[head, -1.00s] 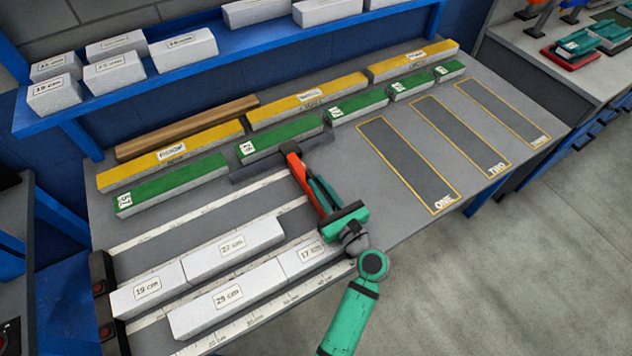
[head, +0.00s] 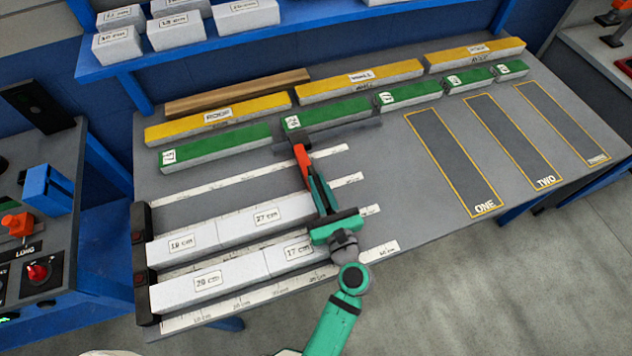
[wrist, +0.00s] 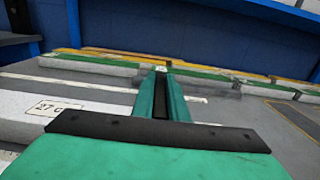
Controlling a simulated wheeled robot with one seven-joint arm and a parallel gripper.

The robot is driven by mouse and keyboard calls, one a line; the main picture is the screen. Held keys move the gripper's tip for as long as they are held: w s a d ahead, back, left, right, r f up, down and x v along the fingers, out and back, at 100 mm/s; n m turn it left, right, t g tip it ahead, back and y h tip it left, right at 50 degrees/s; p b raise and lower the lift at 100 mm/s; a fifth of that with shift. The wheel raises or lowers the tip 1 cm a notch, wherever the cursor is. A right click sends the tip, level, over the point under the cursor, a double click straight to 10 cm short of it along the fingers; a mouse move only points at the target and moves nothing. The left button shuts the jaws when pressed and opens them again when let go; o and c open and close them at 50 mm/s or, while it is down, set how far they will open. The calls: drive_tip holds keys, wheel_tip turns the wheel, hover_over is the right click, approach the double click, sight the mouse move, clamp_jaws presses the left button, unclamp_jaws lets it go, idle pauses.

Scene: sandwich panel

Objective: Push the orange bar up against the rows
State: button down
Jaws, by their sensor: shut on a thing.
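The orange bar (head: 303,159) is a narrow red-orange piece slanting across the table at the right side of the white rows, with a dark piece at its far end. My teal gripper (head: 318,188) is shut on it, and its fingers hide its near part. In the wrist view the shut fingers (wrist: 161,95) point toward the green blocks. The back row has a white 27 cm block (head: 267,218) at its right end. The front row ends in a 17 cm block (head: 293,256). Both right ends are close beside the gripper; contact is hidden.
Dark end stops (head: 140,240) stand at the rows' left ends. Green blocks (head: 215,150) and yellow blocks (head: 220,117) line the table's back. Outlined areas ONE (head: 450,165), TWO and a third lie empty at right. A blue shelf (head: 200,50) holds white blocks.

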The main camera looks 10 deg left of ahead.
drive_tip(key=shift+s+a, duration=0.15)
drive_tip(key=shift+a, duration=0.15)
drive_tip(key=c, duration=1.8)
unclamp_jaws()
drive_tip(key=shift+o, duration=0.2)
drive_tip(key=shift+d, duration=0.1)
drive_tip(key=v, duration=1)
drive_tip(key=shift+s+d, duration=0.25)
drive_tip(key=shift+s, duration=0.05)
drive_tip(key=shift+w+f, duration=0.1)
drive_tip(key=shift+w, duration=0.05)
